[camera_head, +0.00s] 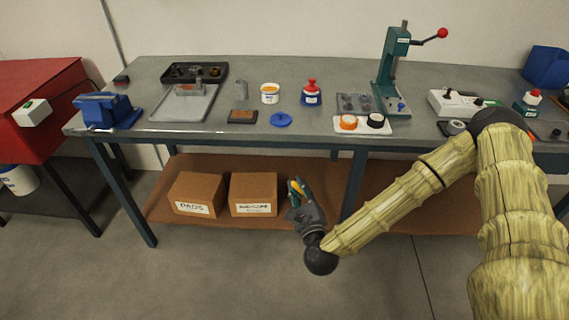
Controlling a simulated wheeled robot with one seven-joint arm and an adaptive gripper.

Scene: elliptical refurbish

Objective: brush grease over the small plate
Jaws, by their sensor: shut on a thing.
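My gripper (297,190) is in front of the bench, below the worktop's front edge and before the lower shelf. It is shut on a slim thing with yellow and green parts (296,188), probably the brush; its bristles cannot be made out. A white tub with orange-yellow contents (270,93), likely the grease, stands open on the worktop. A round blue lid (281,119) lies in front of it. A small dark plate with a brown top (242,117) lies left of the lid, near the front edge; it may be the small plate. My gripper is apart from all of these.
The grey worktop (330,140) bears a blue vise (104,110), a grey tray (182,105), a red-topped blue container (311,94), a white tray with orange and black caps (363,125) and a green lever press (392,75). Cardboard boxes (253,194) sit on the lower shelf.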

